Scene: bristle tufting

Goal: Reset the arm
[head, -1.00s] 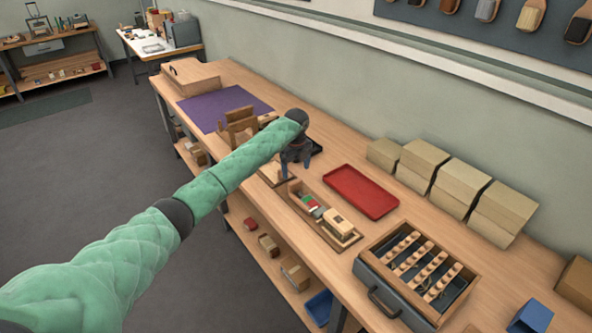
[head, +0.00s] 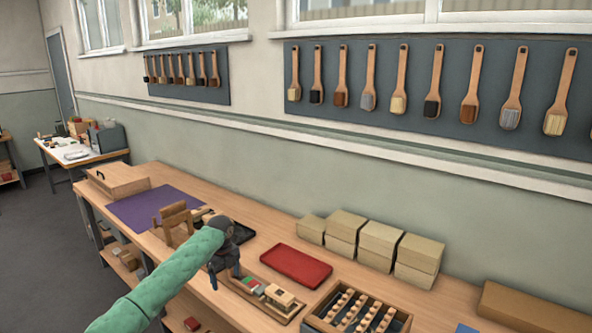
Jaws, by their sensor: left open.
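My left arm comes in from the lower left in a green padded sleeve. Its dark left gripper (head: 223,272) points down over the front part of the workbench (head: 461,311), beside the wooden tray with small coloured pieces (head: 252,286). The fingers are partly hidden by the wrist, and nothing shows held in them. A wooden stand (head: 174,221) is just left of the wrist, and a red tray (head: 296,265) lies to its right. My right gripper does not show.
A purple mat (head: 151,208) and a wooden case (head: 118,180) lie at the far left of the bench. Stacked cardboard boxes (head: 381,245) stand along the wall. A drawer box with wooden pieces (head: 358,313) is at the front. Brushes hang on a wall board (head: 385,52).

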